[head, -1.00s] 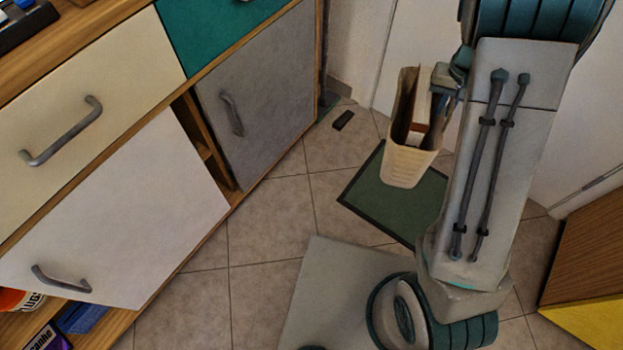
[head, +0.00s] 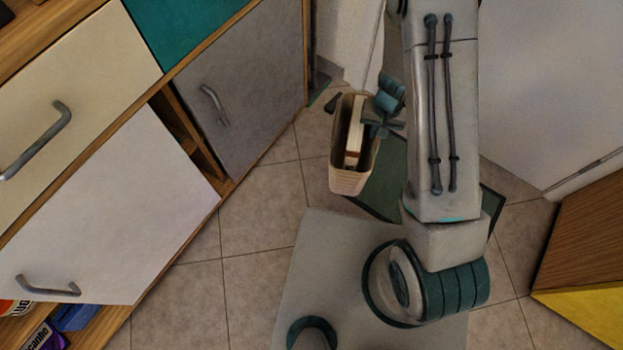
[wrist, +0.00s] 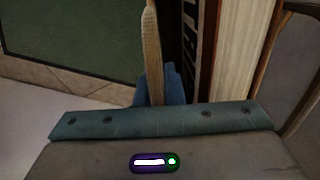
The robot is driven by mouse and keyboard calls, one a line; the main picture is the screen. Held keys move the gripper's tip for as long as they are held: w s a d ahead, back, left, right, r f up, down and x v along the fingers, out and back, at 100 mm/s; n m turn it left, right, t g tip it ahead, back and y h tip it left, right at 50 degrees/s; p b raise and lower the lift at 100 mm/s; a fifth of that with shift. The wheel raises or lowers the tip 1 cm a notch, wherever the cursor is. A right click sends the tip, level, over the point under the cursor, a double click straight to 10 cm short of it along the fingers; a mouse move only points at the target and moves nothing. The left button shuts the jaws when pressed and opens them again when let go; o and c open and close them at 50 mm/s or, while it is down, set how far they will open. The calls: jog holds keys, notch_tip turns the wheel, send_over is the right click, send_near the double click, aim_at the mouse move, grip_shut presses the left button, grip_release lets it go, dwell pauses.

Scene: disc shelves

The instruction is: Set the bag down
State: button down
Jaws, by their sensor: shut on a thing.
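The bag (head: 348,182) is a beige, ribbed, open-topped carrier with a pale block-like item (head: 354,138) standing inside it. It hangs upright in the head view, in front of the dark green mat. My gripper (head: 374,120) is shut on the bag's right rim. In the wrist view the bag's thin woven wall (wrist: 153,50) runs down to a blue finger (wrist: 170,84), and its dark and pale contents stand to the right. The gap between the bag's base and the floor cannot be judged.
A green mat with a dark border (head: 384,178) lies on the tiled floor (head: 250,235), partly hidden by the bag and my arm. Cabinets with grey handles (head: 215,104) line the left. A wood and yellow unit (head: 585,265) stands at right. Tiles left of the bag are clear.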

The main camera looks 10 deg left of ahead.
jog(key=s+a+f, duration=0.1)
jog(key=s+f, duration=0.3)
jog(key=s, duration=0.2)
jog(key=shift+s+f, duration=0.25)
jog(key=shift+f, duration=0.15)
jog(key=shift+a, duration=0.1)
jog(key=w+a+f+b, duration=0.1)
jog(key=w+a+f, duration=0.3)
jog(key=a+f, duration=0.6)
jog(key=shift+a+f, duration=0.4)
jog(key=shift+f, duration=0.1)
jog(key=shift+w+f+b, duration=0.1)
jog(key=shift+f+b, duration=0.05)
jog(key=shift+b, duration=0.15)
jog(key=c, duration=1.5)
grip_release()
jog(key=shift+c, duration=0.2)
